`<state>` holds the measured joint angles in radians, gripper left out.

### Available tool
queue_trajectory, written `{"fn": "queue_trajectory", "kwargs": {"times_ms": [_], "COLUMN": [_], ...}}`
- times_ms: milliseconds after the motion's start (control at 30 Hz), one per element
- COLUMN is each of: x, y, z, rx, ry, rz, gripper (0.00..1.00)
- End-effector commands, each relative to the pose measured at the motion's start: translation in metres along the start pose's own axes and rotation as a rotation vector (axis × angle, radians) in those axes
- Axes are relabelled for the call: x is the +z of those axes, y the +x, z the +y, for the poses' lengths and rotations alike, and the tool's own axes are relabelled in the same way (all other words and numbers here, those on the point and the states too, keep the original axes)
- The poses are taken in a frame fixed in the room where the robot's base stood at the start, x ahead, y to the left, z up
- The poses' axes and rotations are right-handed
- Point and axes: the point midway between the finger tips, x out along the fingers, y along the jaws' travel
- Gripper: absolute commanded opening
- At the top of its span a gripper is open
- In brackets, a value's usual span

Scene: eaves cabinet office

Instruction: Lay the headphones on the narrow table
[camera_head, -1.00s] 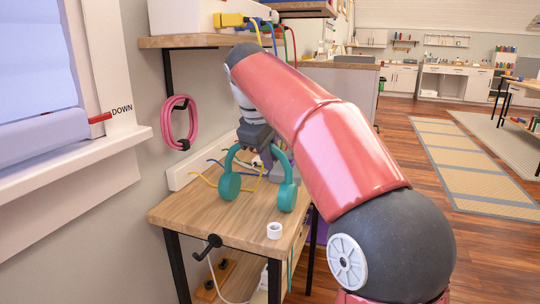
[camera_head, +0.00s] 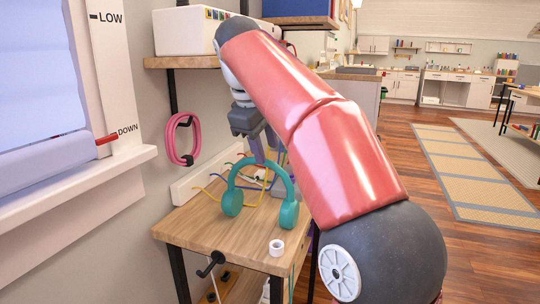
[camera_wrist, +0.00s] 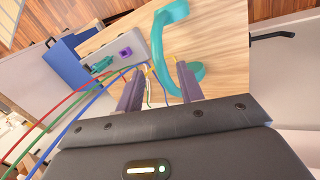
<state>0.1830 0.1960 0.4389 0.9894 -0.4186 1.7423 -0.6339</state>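The teal headphones (camera_head: 286,213) stand upright on their two ear cups on the wooden top of the narrow table (camera_head: 205,226), with the headband arched up. They also show in the wrist view (camera_wrist: 159,42), beyond my fingertips. My gripper (camera_head: 262,158) is just above the headband, pointing down. In the wrist view my gripper (camera_wrist: 158,68) has its two fingers spread apart with nothing pinched between them. The headband looks apart from the fingers, though the exact gap is hard to tell.
A small white ring-shaped object (camera_head: 276,247) lies near the table's front edge. Coloured cables (camera_head: 212,193) trail at the back of the tabletop. A pink coil (camera_head: 179,138) hangs on the wall to the left. A shelf (camera_head: 185,62) with a white box is above.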

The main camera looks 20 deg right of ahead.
Motion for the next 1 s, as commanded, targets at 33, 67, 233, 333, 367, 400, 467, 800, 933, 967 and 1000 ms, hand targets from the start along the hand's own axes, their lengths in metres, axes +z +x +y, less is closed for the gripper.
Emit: {"fn": "queue_trajectory", "kwargs": {"times_ms": [33, 67, 233, 333, 367, 400, 467, 800, 933, 967, 1000], "x": [-0.001, -0.001, -0.001, 0.000, 0.000, 0.000, 0.001, 0.042, 0.077, 0.085, 0.098], "y": [-0.014, -0.019, -0.036, -0.039, -0.040, -0.040, -0.040, -0.017, 0.015, 0.024, 0.035], "z": [0.001, 0.001, 0.001, 0.000, 0.000, 0.000, -0.002, -0.071, -0.109, -0.118, -0.131], "rx": [0.001, 0.000, 0.001, 0.000, 0.000, 0.000, 0.003, 0.044, 0.021, 0.013, 0.000], "ry": [-0.002, -0.001, -0.001, 0.000, 0.000, 0.000, 0.002, 0.163, 0.298, 0.333, 0.381], "rz": [0.003, 0.002, 0.001, -0.001, -0.001, -0.001, -0.001, 0.060, 0.113, 0.126, 0.145], "gripper": [0.37, 0.37, 0.37, 0.37, 0.37, 0.37, 0.37, 0.37, 0.37, 0.37, 0.37]}}
